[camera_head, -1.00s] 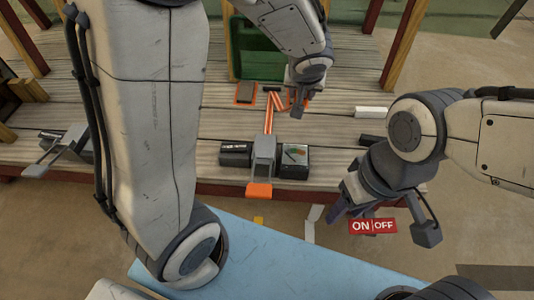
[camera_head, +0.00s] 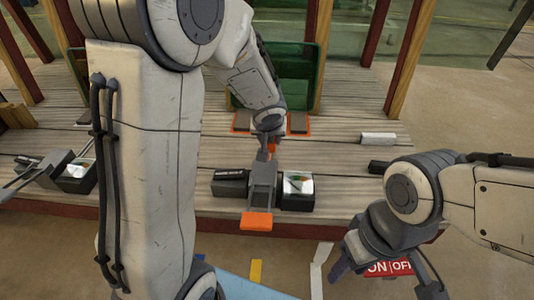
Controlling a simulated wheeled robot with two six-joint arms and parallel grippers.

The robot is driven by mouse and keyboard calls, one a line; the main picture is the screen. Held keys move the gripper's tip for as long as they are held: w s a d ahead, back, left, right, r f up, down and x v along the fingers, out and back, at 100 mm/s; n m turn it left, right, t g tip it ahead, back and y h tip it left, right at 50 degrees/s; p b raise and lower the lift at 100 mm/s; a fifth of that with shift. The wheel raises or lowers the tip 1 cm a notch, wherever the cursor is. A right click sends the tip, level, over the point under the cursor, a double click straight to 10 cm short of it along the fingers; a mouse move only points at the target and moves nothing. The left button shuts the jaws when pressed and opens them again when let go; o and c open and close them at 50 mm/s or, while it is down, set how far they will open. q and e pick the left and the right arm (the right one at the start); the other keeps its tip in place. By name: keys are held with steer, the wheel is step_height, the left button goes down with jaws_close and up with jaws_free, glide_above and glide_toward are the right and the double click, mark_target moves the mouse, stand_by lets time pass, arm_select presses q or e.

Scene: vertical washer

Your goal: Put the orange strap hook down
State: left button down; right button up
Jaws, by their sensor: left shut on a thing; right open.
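My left gripper (camera_head: 269,143) is shut at the middle of the wooden deck, just behind a grey lever-like fixture (camera_head: 263,185) with an orange end (camera_head: 257,221). A small piece of the orange strap hook (camera_head: 272,148) shows at its fingertips. The rest of the hook is hidden by the gripper and fixture, so I cannot tell whether it touches the deck. My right gripper (camera_head: 388,272) is open and empty at the lower right, in front of the deck's edge.
Dark boxes (camera_head: 230,184) (camera_head: 297,190) flank the fixture. Orange-edged pads (camera_head: 299,123) lie by the green crate (camera_head: 290,65). A white block (camera_head: 378,139) lies at the right. A red ON/OFF sign (camera_head: 390,268) is behind my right gripper. Wooden posts rise at the back.

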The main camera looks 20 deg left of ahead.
arm_select(q)
steer(key=shift+w+a+f, duration=0.1)
steer(key=shift+a+f, duration=0.1)
steer(key=shift+a, duration=0.2)
steer(key=shift+f, duration=0.15)
step_height(320, 180, down, 4)
steer(key=b, duration=0.3)
steer(key=shift+b, duration=0.4)
steer(key=shift+c, duration=2.2)
jaws_free()
